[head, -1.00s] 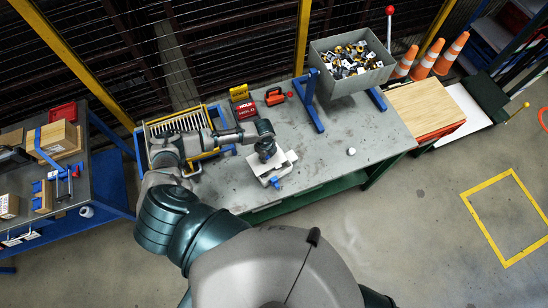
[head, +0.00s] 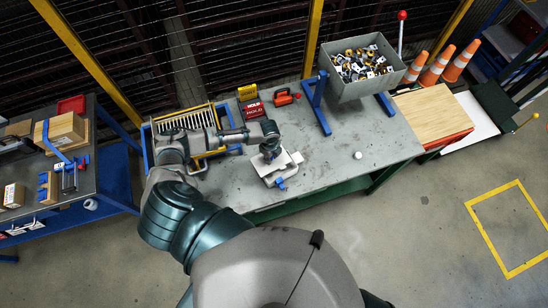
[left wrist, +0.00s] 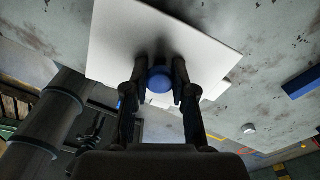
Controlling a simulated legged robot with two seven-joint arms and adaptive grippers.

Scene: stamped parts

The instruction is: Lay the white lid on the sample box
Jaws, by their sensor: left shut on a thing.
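My left gripper (head: 270,155) is over the work table, shut on the blue knob (left wrist: 160,80) of the white lid. The white lid (head: 291,160) is a flat plate under the fingers; it also fills the upper middle of the left wrist view (left wrist: 125,35). The pale sample box (head: 273,180) is directly beneath the lid, mostly hidden, with a blue part at its front. I cannot tell whether the lid touches the box. My right gripper is not in view.
The grey work table (head: 325,165) is clear to the right except for a small white round thing (head: 357,155).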

